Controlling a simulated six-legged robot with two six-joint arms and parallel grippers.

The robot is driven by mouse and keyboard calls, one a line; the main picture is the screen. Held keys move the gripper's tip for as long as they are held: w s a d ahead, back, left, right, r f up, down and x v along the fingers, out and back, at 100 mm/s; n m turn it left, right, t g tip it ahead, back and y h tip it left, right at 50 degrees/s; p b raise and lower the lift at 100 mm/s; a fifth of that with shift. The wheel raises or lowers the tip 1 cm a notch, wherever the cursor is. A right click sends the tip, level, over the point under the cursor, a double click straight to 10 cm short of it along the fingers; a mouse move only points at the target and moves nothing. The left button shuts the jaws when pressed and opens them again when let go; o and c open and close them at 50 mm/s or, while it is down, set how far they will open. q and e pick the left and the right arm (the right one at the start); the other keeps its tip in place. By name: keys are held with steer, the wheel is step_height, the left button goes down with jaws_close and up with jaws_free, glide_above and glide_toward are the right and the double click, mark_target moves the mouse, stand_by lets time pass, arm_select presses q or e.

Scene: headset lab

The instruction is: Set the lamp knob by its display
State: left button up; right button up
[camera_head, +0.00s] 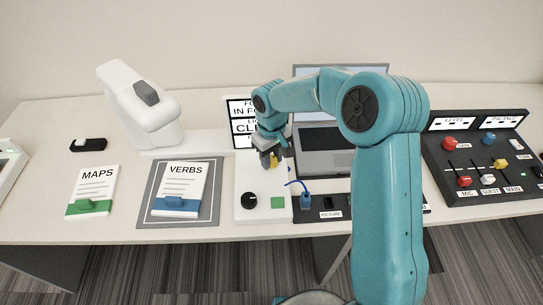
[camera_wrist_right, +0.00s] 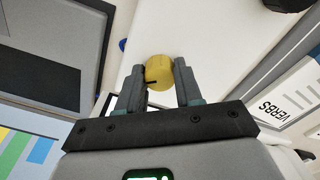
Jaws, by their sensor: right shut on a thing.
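A yellow knob (camera_wrist_right: 159,72) with a dark pointer line sits on the white lamp base unit (camera_head: 247,180). My right gripper (camera_head: 270,158) comes down on it from above, and in the right wrist view its two fingers stand on either side of the knob, shut on it. The display (camera_head: 240,108) stands behind the unit with large black text, partly hidden by my arm, so its full wording cannot be read. My left gripper is in neither view.
A laptop (camera_head: 325,140) stands behind my right arm. The VERBS booklet (camera_head: 182,185) lies left on a grey mat. A mixer panel (camera_head: 480,190) is at right.

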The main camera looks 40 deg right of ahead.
mark_target(272, 159)
steer(key=o, duration=1)
steer(key=shift+r, duration=0.1)
step_height(272, 159, up, 16)
steer(key=shift+r+p, duration=0.15)
steer(key=shift+p, duration=0.5)
steer(key=shift+r, duration=0.1)
